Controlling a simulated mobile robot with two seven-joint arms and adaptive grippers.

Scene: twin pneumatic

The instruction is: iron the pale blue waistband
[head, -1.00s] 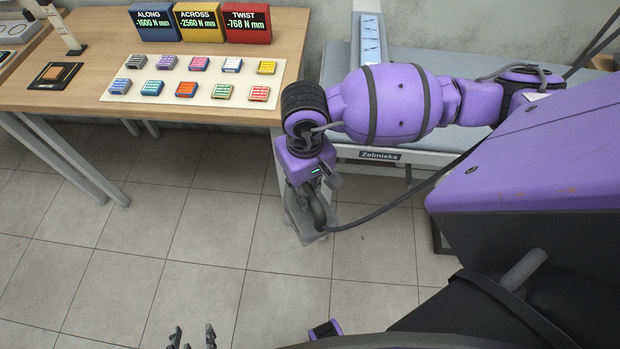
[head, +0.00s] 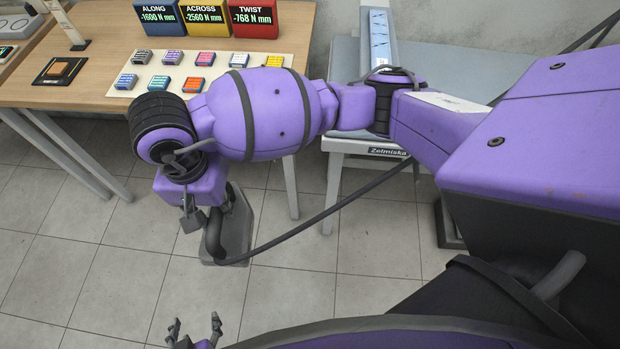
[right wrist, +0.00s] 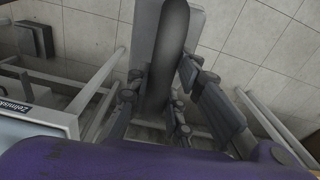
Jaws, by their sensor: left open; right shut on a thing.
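A pale blue strip (head: 379,36), which looks like the waistband, lies lengthwise on a narrow board at the top of the head view; my right upper arm partly crosses the board below it. My right gripper (head: 203,222) is shut on the dark handle of a grey iron (head: 238,226), held over the floor in front of the tables, well away from the strip. In the right wrist view the fingers (right wrist: 157,95) are around the dark handle, with the grey body of the iron (right wrist: 195,25) behind. My left gripper (head: 195,328) is open and empty at the bottom edge.
A wooden table (head: 95,35) at left holds labelled display boxes (head: 206,18) and a pale mat (head: 120,88) with several coloured blocks. The ironing table marked Zelmiska (head: 440,60) stands at the back. A dark hose (head: 315,218) trails from the iron. The tiled floor ahead is clear.

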